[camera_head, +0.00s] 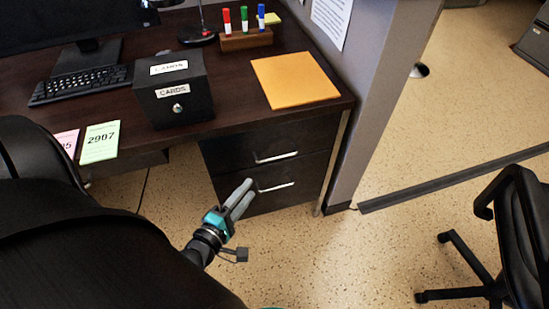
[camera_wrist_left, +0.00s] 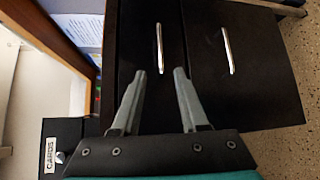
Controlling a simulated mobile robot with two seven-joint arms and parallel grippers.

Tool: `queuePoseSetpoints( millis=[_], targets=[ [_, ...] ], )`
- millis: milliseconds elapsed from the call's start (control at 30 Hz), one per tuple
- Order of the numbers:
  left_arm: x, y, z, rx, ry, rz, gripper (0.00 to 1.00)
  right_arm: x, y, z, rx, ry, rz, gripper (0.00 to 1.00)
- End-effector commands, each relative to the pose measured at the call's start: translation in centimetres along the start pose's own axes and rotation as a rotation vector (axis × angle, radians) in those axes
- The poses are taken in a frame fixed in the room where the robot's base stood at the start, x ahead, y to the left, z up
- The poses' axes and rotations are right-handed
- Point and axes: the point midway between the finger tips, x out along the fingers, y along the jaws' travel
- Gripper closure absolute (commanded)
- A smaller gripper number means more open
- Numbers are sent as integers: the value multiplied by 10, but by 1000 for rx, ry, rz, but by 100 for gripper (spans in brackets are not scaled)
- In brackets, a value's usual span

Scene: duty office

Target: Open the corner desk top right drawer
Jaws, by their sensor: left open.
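The corner desk's top right drawer (camera_head: 228,151) is a dark front with a silver bar handle (camera_head: 276,157); it looks shut. In the left wrist view, turned sideways, this upper handle (camera_wrist_left: 159,48) lies ahead between the fingertips' lines. My left gripper (camera_head: 248,187) is open and empty, in front of the drawers. Its two grey fingers show in the left wrist view (camera_wrist_left: 160,72), apart from the handle. In the head view the fingers overlap the lower drawer front. My right gripper is not in view.
A lower drawer (camera_head: 306,172) with its own handle sits below, also shut. On the desk top (camera_head: 225,85) are a black cards box (camera_head: 173,92), an orange folder (camera_head: 295,80) and a marker holder (camera_head: 246,40). Black chairs stand at left (camera_head: 30,160) and right (camera_head: 525,225). A partition borders the desk's right.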

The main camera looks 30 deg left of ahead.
Motion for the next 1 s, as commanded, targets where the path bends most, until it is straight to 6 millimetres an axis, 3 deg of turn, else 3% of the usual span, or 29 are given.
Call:
queuePoseSetpoints(
  millis=[700,1000],
  targets=[
    [113,-2,0,5,0,1,56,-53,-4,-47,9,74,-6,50],
    [142,-1,0,5,-1,-1,56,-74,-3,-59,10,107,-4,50]
  ],
)
